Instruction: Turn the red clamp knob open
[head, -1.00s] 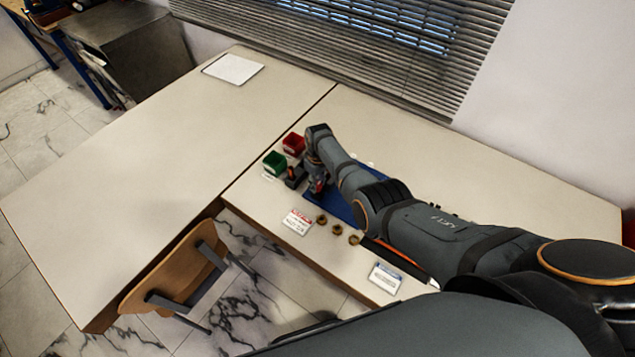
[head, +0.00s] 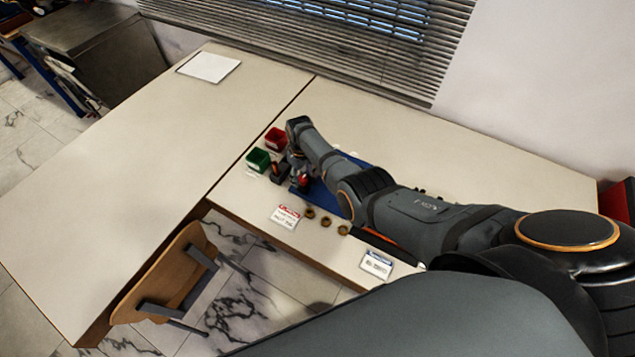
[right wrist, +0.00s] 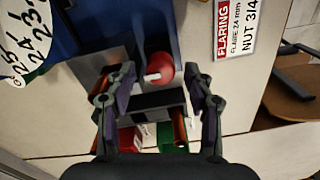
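The red clamp knob (right wrist: 160,68) has a white mark and sits on a grey metal block in the right wrist view. In the head view, a small red spot that looks like the knob (head: 304,182) shows beside my right gripper (head: 296,170). In the right wrist view my right gripper (right wrist: 159,76) is open, with one finger on each side of the knob and a gap on both sides. I cannot tell the height between fingertips and knob. My left gripper is not in view.
A red bin (head: 276,138) and a green bin (head: 258,160) stand left of the rig. A blue mat (head: 325,196) lies under it. Several brass nuts (head: 326,220) and a red-headed label card (head: 285,216) lie in front. The left table (head: 120,190) is mostly clear.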

